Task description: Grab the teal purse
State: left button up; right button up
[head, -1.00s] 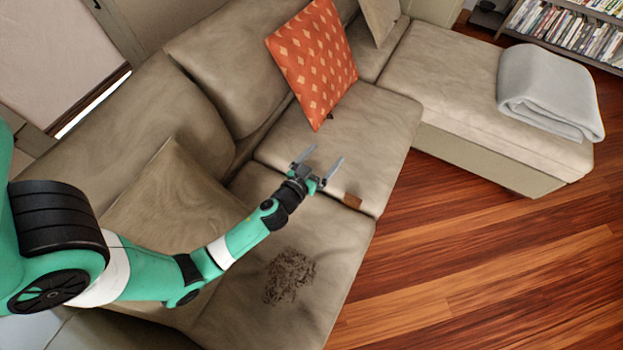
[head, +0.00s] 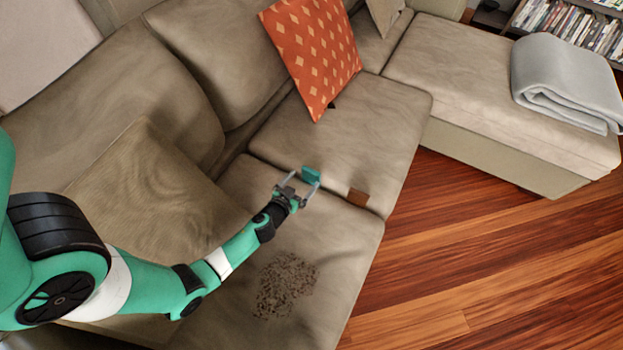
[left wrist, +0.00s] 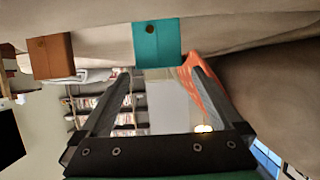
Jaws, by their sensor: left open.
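The teal purse (head: 311,175) is a small flat thing on the sofa seat, near the seam between two cushions. In the left wrist view the purse (left wrist: 157,43) shows as a teal rectangle with a round brown clasp, just beyond the fingertips and between their lines. My left gripper (head: 302,183) is open and empty, with its fingers pointing at the purse. Its two fingers (left wrist: 158,70) also show in the left wrist view. I cannot tell whether they touch the purse. My right gripper is not in view.
A small brown wallet-like thing (head: 358,197) lies on the seat right of the purse. An orange patterned cushion (head: 312,55) leans on the backrest. A dark crumbly patch (head: 286,285) marks the near seat. A grey folded blanket (head: 565,80) lies on the far section.

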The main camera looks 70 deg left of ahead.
aim_at(310, 173)
pick_arm(q)
jog(key=shift+w+a+f, duration=0.2)
jog(key=shift+w, duration=0.05)
jog(key=b+x, duration=0.1)
jog(key=x, duration=0.3)
jog(key=shift+w+a+b, duration=0.15)
jog(key=shift+w+b, duration=0.15)
jog(key=shift+w, duration=0.05)
jog(key=shift+s, duration=0.15)
jog(key=shift+r, duration=0.1)
grip_shut()
notch_tip(310, 173, up, 10)
jog(key=p, duration=0.9)
